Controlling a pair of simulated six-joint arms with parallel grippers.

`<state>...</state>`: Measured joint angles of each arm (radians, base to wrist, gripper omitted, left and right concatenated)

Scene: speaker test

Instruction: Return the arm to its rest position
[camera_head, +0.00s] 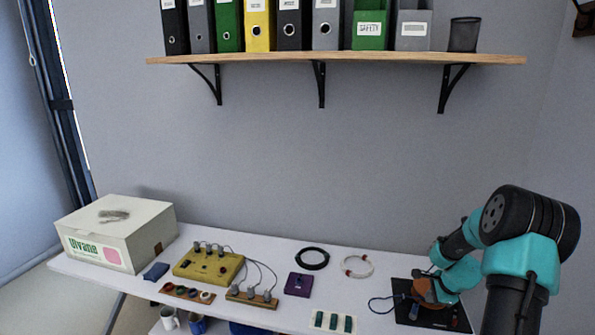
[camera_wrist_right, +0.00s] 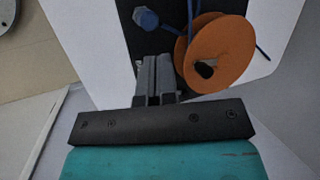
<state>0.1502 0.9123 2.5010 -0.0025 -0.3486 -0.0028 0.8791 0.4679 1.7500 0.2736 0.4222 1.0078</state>
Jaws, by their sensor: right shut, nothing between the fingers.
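My right arm (camera_head: 530,245), teal and black, reaches in from the right over the right end of the table. In the right wrist view my right gripper (camera_wrist_right: 155,78) is shut, with nothing between its fingers. Its fingers point at a black board, beside an orange disc (camera_wrist_right: 228,45) with a dark centre. A blue knob (camera_wrist_right: 146,18) stands just beyond the fingertips. In the head view the orange disc (camera_head: 424,291) is partly hidden by my right arm. My left gripper is not in view.
The black board (camera_head: 405,318) lies at the table's right end with a dark blue cable. A yellow box (camera_head: 209,267), purple block (camera_head: 299,284), black cable coil (camera_head: 312,258) and white coil (camera_head: 357,266) lie left of it. A carton (camera_head: 118,232) stands far left. A shelf (camera_head: 340,57) hangs above.

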